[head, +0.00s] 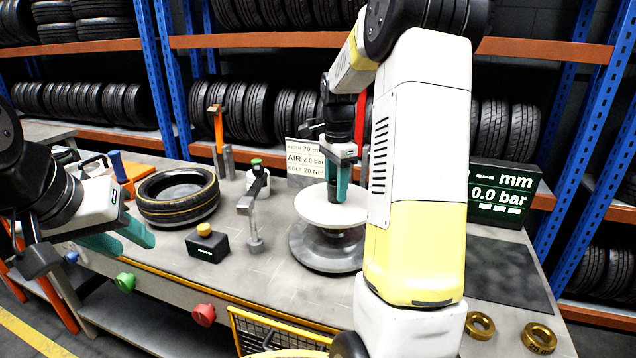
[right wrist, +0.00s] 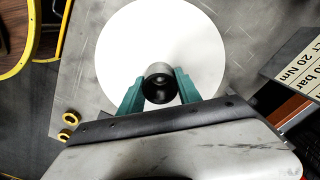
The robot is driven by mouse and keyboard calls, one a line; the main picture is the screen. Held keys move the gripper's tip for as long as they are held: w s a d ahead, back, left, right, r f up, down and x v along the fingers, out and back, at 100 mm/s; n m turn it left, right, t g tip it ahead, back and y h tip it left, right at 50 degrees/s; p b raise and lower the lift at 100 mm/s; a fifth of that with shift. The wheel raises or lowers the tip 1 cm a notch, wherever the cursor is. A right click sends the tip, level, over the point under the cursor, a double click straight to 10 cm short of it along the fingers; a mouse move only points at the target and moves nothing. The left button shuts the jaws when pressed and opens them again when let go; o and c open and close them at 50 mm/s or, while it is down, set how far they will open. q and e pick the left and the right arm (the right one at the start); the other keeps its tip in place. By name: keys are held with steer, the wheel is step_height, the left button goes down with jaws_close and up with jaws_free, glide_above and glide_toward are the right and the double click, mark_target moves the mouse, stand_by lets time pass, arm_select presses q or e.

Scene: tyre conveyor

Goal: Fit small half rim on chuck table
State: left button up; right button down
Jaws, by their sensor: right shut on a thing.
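A round white disc (head: 322,209), which looks like the half rim, lies level over the dark round chuck table (head: 325,256). I cannot tell whether it is seated or just above. My right gripper (head: 337,198) points down at the disc's middle. In the right wrist view, its teal fingers (right wrist: 160,92) are shut on a dark cylindrical hub (right wrist: 160,78) at the centre of the white disc (right wrist: 150,35).
A tyre (head: 178,196) lies on the bench at left. A black box with a yellow knob (head: 206,243) and a grey post (head: 254,215) stand left of the chuck table. Brass rings (head: 480,325) lie at front right. A display (head: 500,195) stands behind. The dark mat (head: 505,270) is clear.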

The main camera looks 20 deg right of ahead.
steer(key=shift+f, duration=1.9)
steer(key=c, duration=0.7)
jaws_free()
steer(key=shift+c, duration=0.2)
steer(key=shift+f, duration=0.1)
step_height(320, 180, up, 7)
steer(key=shift+r, duration=0.45)
steer(key=shift+r, duration=0.1)
steer(key=s+a+r+n+t, duration=0.2)
steer(key=s+a+n, duration=0.2)
steer(key=s, duration=0.3)
steer(key=s+a+r+n+t+y, duration=0.1)
steer(key=s+a+n+t, duration=0.1)
steer(key=s+a+n, duration=0.2)
steer(key=s+a+r+n+t+y, duration=0.1)
steer(key=s+a+n, duration=0.3)
steer(key=s+n, duration=0.5)
steer(key=s+r+t, duration=0.1)
steer(key=s, duration=0.2)
steer(key=shift+a+r, duration=0.3)
steer(key=shift+a, duration=0.1)
